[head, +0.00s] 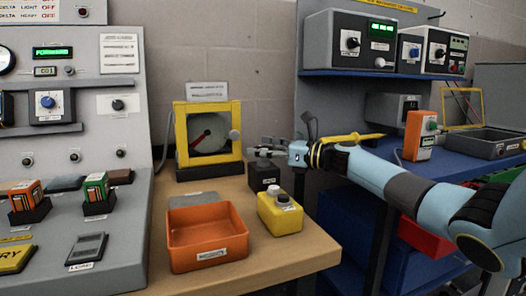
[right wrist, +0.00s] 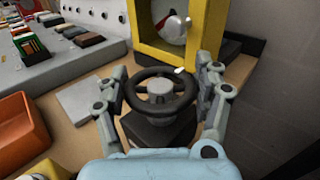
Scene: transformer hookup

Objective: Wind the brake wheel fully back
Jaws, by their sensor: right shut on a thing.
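The brake wheel (right wrist: 160,90) is a dark handwheel with a grey hub, on a black block (right wrist: 160,128). A small white peg shows at its far rim. My right gripper (right wrist: 162,78) is around it, one finger at each side of the rim, shut on it. In the head view my right gripper (head: 263,148) reaches in from the right over the black block (head: 264,178); the wheel is hard to make out there. Behind stands a yellow-framed device (head: 237,118) with a round window and a red pointer. My left gripper is not in view.
An orange tray (head: 208,262) and a yellow button box (head: 280,213) stand on the wooden bench near the block. A grey control panel (head: 110,180) rises at the left. A blue shelf (head: 385,76) with instruments is at the right, behind my right arm.

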